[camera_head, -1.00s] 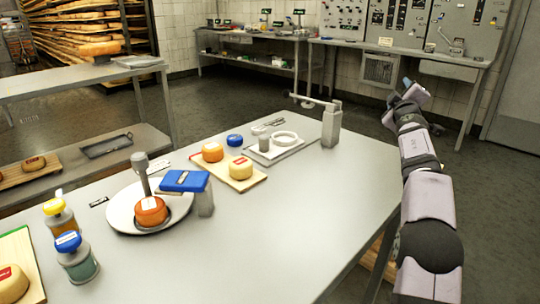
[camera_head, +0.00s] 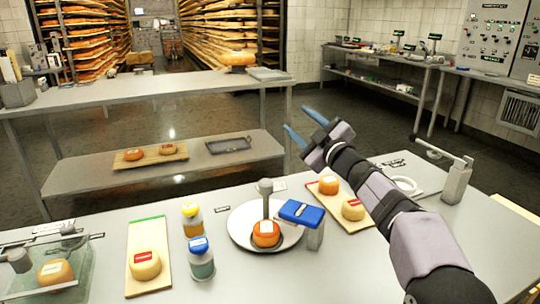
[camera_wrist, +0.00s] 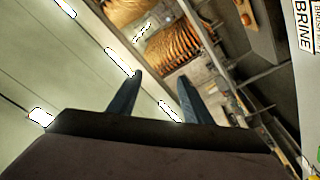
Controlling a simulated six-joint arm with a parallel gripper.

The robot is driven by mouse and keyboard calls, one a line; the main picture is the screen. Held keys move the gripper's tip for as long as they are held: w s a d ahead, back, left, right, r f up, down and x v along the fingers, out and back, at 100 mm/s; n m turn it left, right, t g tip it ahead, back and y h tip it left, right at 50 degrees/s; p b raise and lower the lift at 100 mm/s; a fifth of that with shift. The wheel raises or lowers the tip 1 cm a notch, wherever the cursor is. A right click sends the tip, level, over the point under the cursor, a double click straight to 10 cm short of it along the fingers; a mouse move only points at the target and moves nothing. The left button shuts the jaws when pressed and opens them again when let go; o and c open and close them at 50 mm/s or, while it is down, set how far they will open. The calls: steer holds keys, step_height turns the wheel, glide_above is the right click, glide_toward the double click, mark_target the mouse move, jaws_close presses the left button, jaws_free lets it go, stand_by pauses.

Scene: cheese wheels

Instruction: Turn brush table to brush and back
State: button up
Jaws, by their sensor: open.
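The brush table (camera_head: 240,222) is a round white turntable on the steel table. An orange cheese wheel (camera_head: 266,234) sits on it. A grey upright handle with a round knob (camera_head: 265,187) rises at the wheel's far side. A blue brush block (camera_head: 301,213) on a grey post stands at the table's right edge, beside the wheel. My gripper (camera_head: 304,126) is raised above and beyond the brush table, its blue fingers apart and empty, pointing up and left. In the wrist view the fingers (camera_wrist: 160,78) are spread with nothing between them; the camera looks toward the ceiling and shelves.
Two jars, yellow-capped (camera_head: 192,219) and blue-capped (camera_head: 200,259), stand left of the brush table. A board with a yellow cheese (camera_head: 146,265) lies further left. Another board (camera_head: 327,198) with two cheeses lies right, partly behind my arm. A lever stand (camera_head: 456,180) is at far right.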

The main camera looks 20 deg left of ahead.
steer(key=s+a+r+m+y+p, duration=0.1)
steer(key=s+a+r+m+p, duration=0.3)
steer(key=s+a, duration=0.3)
steer(key=m+t+h+p, duration=0.4)
steer(key=m+h+p, duration=0.55)
steer(key=p, duration=0.25)
glide_above(265, 189)
steer(key=w+a, duration=0.2)
steer(key=a, duration=0.1)
step_height(265, 189, down, 6)
steer(key=s+d+f+m, duration=0.1)
steer(key=f, duration=0.1)
steer(key=s+d+f+h, duration=0.1)
steer(key=f, duration=0.1)
steer(key=s+d+f+m+t+h, duration=0.1)
steer(key=s+f, duration=0.1)
steer(key=f, duration=0.1)
steer(key=shift+d+f+m+h+b, duration=0.1)
steer(key=shift+d+m+h+b, duration=0.05)
steer(key=shift+m+h+b, duration=0.15)
steer(key=shift+w, duration=0.35)
steer(key=p+x, duration=0.1)
steer(key=x, duration=0.5)
steer(key=shift+w+a+p, duration=0.2)
steer(key=shift+w+p, duration=0.1)
steer(key=shift+w, duration=0.05)
jaws_close()
